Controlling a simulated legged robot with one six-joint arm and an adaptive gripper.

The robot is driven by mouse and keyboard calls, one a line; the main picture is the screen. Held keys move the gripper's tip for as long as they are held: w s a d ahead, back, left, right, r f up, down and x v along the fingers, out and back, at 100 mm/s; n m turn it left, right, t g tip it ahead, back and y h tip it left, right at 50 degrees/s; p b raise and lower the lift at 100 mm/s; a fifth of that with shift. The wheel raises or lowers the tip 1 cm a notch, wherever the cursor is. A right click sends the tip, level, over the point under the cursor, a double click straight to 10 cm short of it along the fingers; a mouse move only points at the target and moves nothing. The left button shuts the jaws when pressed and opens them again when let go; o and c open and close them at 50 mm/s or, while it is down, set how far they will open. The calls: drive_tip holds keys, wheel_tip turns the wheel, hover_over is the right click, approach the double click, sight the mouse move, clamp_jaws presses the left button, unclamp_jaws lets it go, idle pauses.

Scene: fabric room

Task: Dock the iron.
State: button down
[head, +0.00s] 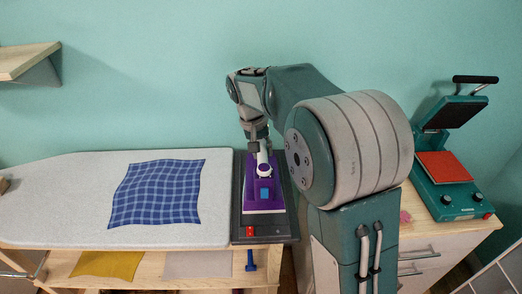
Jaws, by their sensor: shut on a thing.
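The purple and white iron (264,193) is over the dark grey dock (240,222) at the right end of the ironing board. It lies flat and lengthwise along the dock. From this view I cannot tell whether its sole touches the dock or hovers just above it. My gripper (262,158) is above the iron and shut on its handle near the far end. The fingertips are small and partly hidden by my arm. My arm also covers the dock's far right side.
A blue checked cloth (157,193) lies on the grey ironing board (60,212). A green heat press (446,170) stands open on the cabinet at right. A shelf (28,62) sticks out at upper left. Yellow cloth (107,264) lies on the shelf below the board.

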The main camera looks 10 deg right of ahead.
drive_tip(key=shift+w+d+f, duration=0.15)
drive_tip(key=shift+w+f, duration=0.45)
drive_tip(key=shift+f, duration=0.05)
drive_tip(key=shift+w+d+f, duration=0.15)
drive_tip(key=shift+w+f, duration=0.45)
drive_tip(key=shift+f, duration=1.65)
drive_tip(key=shift+c, duration=2)
unclamp_jaws()
drive_tip(key=shift+f, duration=0.15)
